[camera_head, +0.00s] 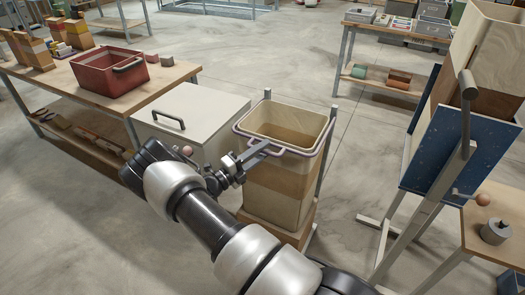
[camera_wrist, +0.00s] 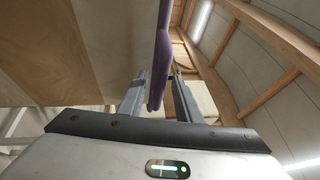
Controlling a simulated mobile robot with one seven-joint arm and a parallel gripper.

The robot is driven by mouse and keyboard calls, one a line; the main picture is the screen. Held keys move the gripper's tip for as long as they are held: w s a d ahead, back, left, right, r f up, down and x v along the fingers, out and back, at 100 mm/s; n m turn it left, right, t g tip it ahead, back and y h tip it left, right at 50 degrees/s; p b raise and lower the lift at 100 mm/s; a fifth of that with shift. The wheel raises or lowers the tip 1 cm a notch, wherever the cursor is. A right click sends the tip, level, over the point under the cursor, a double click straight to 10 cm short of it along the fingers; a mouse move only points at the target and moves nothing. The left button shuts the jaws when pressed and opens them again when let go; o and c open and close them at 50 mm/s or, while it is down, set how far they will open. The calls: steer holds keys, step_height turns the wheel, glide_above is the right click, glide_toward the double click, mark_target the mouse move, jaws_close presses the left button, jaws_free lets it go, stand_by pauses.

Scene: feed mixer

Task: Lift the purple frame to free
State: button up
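The purple frame (camera_head: 299,152) sits around the top rim of a tall beige and brown bin (camera_head: 275,190), near the middle of the head view. It looks roughly level. My gripper (camera_head: 268,149) is at the near side of the frame, reaching in from the left. In the wrist view a purple bar of the frame (camera_wrist: 162,55) passes between the two fingers of my gripper (camera_wrist: 160,85). The fingers stand apart on either side of the bar. I cannot tell whether both press on it. Part of the near edge is hidden behind the fingers.
A white box with a dark handle (camera_head: 190,112) stands left of the bin. A red crate (camera_head: 108,76) is on the wooden table further left. A blue panel on a stand (camera_head: 437,135) is at the right. Thin posts rise close beside the bin.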

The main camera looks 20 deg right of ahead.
steer(key=shift+d, duration=0.15)
jaws_close()
steer(key=shift+r, duration=0.1)
